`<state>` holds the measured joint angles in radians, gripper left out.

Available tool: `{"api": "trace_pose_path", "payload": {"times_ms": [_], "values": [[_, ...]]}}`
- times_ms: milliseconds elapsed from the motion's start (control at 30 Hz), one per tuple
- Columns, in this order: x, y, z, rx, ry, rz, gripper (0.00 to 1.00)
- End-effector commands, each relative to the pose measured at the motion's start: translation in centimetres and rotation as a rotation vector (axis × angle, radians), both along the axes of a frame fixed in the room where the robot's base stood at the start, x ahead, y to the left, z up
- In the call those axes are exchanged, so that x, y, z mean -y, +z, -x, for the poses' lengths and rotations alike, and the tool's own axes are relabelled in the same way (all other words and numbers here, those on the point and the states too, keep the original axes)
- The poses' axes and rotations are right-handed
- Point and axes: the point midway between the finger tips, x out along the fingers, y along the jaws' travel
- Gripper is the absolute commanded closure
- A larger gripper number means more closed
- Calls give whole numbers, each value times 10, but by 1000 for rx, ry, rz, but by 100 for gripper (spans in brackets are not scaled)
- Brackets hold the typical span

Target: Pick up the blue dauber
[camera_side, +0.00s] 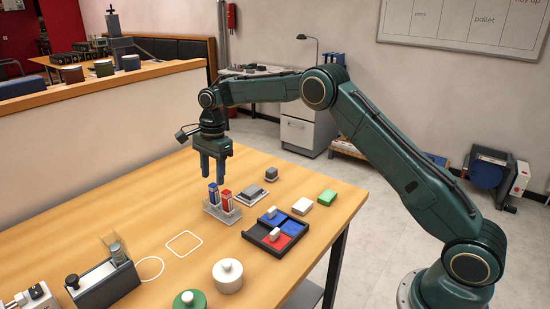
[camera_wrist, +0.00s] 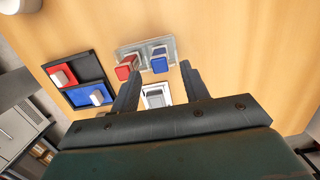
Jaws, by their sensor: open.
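The blue dauber (camera_side: 213,194) stands upright in a clear-grey holder (camera_side: 221,213) on the wooden table, with a red dauber (camera_side: 227,200) just to its right. In the wrist view the blue dauber (camera_wrist: 159,61) is at the upper middle, and the red dauber (camera_wrist: 126,66) is left of it. My gripper (camera_side: 214,181) points down above the holder, close over the blue dauber. In the wrist view my gripper (camera_wrist: 158,85) has its fingers spread apart with nothing between their tips. I cannot tell the exact gap to the dauber.
A black tray (camera_side: 262,245) with red and blue pads lies right of the holder. A white lidded pot (camera_side: 228,276) stands in front.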

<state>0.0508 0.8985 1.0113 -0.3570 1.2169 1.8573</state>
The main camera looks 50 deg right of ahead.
Motion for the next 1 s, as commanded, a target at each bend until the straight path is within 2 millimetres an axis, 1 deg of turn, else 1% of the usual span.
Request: {"api": "trace_pose_path", "payload": {"times_ms": [167,500,600,733,1000], "values": [[-1,-9,1,-4,2,0,55],[-6,-49,1,-4,1,1,55],[-7,-57,1,-2,1,1,55],[-7,-62,1,-1,1,2,55],[-7,-62,0,-1,1,2,55]]}}
